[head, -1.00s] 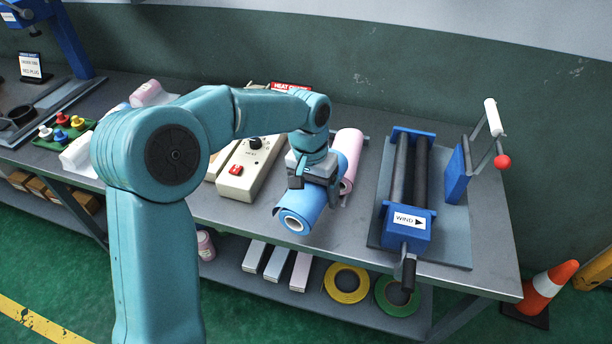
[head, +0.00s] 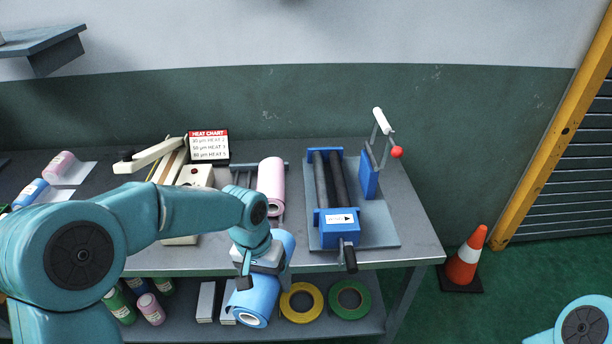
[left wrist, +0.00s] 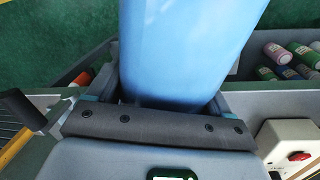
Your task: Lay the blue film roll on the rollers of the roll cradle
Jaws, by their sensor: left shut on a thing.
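My left gripper (head: 262,262) is shut on the blue film roll (head: 256,303) in the head view, in front of the bench's front edge. The roll's near end, with its white core, points down toward me. The roll also fills the top of the left wrist view (left wrist: 185,45), between the fingers. The roll cradle (head: 346,234) stands on the bench to the right of the gripper. It has a blue frame and two dark rollers (head: 331,180) side by side with nothing on them. My right gripper is not in view; a teal arm part shows at the lower right.
A heat chart (head: 208,146) stands behind. A lever with a red knob (head: 397,152) rises right of the cradle. Yellow (head: 301,303) and green tape rings lie on the lower shelf.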

